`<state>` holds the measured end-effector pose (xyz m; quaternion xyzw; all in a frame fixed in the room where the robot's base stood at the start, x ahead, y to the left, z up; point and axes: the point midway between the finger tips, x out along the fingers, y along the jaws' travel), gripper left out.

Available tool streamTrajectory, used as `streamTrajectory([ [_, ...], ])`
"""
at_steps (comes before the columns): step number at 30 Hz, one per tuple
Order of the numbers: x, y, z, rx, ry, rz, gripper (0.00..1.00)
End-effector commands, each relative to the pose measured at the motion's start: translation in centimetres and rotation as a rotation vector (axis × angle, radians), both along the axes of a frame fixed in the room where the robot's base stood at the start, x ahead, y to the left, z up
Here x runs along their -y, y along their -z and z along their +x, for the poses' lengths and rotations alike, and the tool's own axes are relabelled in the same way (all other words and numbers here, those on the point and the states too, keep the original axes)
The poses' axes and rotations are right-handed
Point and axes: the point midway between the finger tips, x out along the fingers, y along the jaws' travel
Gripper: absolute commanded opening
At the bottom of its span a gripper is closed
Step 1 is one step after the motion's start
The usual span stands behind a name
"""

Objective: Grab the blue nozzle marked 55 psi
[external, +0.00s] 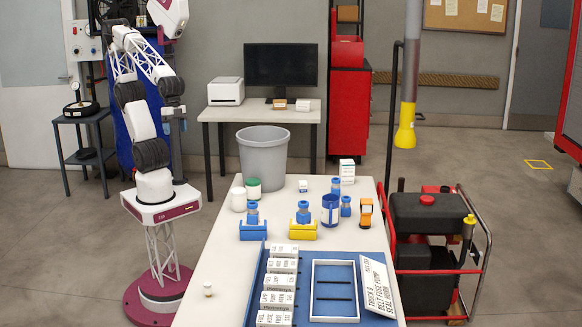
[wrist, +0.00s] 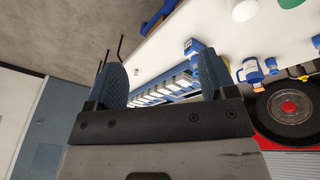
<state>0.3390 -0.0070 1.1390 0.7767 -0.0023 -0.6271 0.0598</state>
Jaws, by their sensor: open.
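Several small blue nozzle-like pieces stand on the white table in the external view. One is on a blue stand (external: 253,212), one on a yellow stand (external: 303,212), one stands farther back (external: 335,186) and one at the right (external: 346,206). Their markings are too small to read, so I cannot tell which says 55 psi. My gripper (wrist: 160,76) is open and empty in the wrist view, its two blue-padded fingers wide apart. It is away from the nozzles, at the table's left side. Blue pieces show at the wrist view's right edge.
A blue cup (external: 330,210), an orange-and-white piece (external: 366,213) and white jars stand nearby. A blue tray (external: 255,270) with several labelled white boxes fills the table front. A grey bin (external: 263,155) stands behind; a red-framed machine (external: 428,215) is at the right.

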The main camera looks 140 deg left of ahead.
Motion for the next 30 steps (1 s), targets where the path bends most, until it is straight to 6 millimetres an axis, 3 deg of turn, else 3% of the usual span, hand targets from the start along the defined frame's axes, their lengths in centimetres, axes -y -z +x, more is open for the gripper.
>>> streamTrajectory([
  [8,-0.1,0.1,6.1,-0.046,-0.217,-0.2,0.77],
  [17,-1.7,0.8,13.9,-0.088,-0.496,-0.44,0.77],
  [23,-3.9,1.6,19.3,-0.11,-0.688,-0.597,0.77],
  [30,-7.8,3.3,25.7,-0.131,-0.924,-0.783,0.77],
])
